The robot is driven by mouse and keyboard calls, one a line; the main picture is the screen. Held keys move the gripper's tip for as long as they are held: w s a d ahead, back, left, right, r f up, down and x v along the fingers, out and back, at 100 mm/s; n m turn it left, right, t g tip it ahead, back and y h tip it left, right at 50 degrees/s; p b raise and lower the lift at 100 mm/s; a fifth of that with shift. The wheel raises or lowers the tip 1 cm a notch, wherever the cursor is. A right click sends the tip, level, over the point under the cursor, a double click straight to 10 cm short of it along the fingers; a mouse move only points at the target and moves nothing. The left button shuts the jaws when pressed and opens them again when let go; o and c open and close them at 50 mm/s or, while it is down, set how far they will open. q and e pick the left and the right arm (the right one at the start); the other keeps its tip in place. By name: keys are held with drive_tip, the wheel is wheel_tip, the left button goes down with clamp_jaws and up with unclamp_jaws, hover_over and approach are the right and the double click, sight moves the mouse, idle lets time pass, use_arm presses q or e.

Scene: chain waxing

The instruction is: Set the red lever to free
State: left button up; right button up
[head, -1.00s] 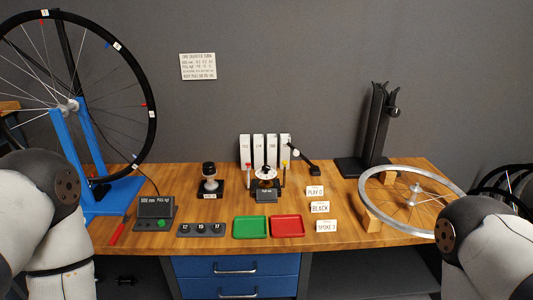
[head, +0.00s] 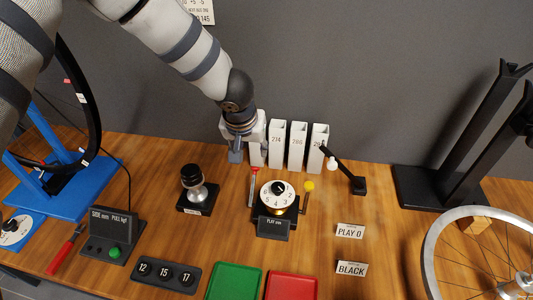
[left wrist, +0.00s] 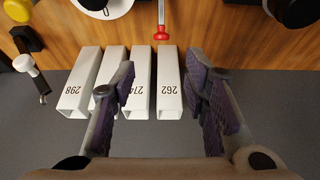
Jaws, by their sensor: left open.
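The red lever (head: 252,188) is a thin, near-upright rod with a red knob on top, left of the black device with the round numbered dial (head: 278,193). The red knob also shows in the left wrist view (left wrist: 160,35), top centre, with the rod running to the upper edge. My left gripper (head: 236,156) is behind and left of the lever, by the white boxes. In the left wrist view my left gripper (left wrist: 162,78) is open, its dark fingers spread over the boxes, with the knob apart from both fingertips. My right gripper is out of view.
White upright boxes (head: 297,146) stand in a row at the back. A yellow-knobbed lever (head: 309,186) and a black arm with a white tip (head: 345,173) are right of the dial. A black-knobbed device (head: 195,190) stands left. Bare wood lies in between.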

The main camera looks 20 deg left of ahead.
sight(255, 170)
use_arm(q)
drive_tip(key=x, duration=0.3)
drive_tip(key=b+x, duration=0.1)
drive_tip(key=x, duration=0.2)
drive_tip(key=s+x, duration=0.1)
drive_tip(key=x, duration=0.3)
drive_tip(key=shift+f+b, duration=0.25)
drive_tip(key=shift+b, duration=0.15)
drive_tip(key=shift+w+f, duration=0.3)
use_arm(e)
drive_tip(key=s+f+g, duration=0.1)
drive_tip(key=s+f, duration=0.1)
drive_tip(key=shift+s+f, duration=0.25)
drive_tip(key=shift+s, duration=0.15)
use_arm(q)
clamp_jaws()
